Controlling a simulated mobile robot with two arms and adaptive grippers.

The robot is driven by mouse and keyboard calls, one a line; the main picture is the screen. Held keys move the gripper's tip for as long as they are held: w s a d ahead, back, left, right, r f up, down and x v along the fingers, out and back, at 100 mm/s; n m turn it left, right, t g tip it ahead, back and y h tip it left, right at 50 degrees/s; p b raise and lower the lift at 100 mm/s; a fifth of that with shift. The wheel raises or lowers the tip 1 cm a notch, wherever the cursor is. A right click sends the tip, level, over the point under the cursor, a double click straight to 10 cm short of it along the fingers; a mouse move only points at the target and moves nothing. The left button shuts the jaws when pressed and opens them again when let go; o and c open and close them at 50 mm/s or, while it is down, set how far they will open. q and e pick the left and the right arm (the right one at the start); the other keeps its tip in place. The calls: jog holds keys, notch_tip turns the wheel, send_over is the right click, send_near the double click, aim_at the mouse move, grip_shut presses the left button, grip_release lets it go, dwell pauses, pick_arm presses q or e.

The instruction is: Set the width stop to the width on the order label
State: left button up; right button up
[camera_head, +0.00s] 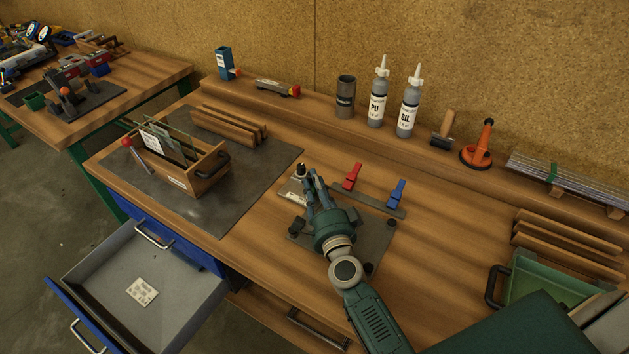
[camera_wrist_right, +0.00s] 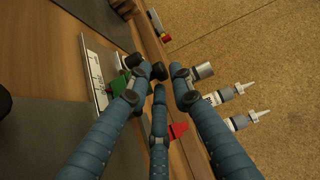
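The order label (camera_head: 142,291) is a small pale card in the open drawer at lower left; its writing is too small to read. A dark jig plate (camera_head: 376,238) lies on the bench, with a white strip (camera_head: 292,190) at its left end. In the wrist view the strip (camera_wrist_right: 95,80) has marks and a green piece (camera_wrist_right: 118,82) beside it. I cannot tell whether the green piece is the width stop. My right gripper (camera_head: 307,178), also in the wrist view (camera_wrist_right: 159,75), is over the strip's right side, fingers apart and nothing visible between them. My left gripper is out of view.
Red (camera_head: 352,176) and blue (camera_head: 397,193) levers stand on a bar right of the gripper. A wooden box (camera_head: 205,180) with glass sheets sits on a grey mat to the left. Bottles (camera_head: 378,100) line the back shelf. A green bin (camera_head: 545,285) is at right.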

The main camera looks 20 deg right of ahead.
jog(key=s, duration=0.3)
jog(key=s+a, duration=0.1)
jog(key=s, duration=0.7)
jog(key=shift+a, duration=0.2)
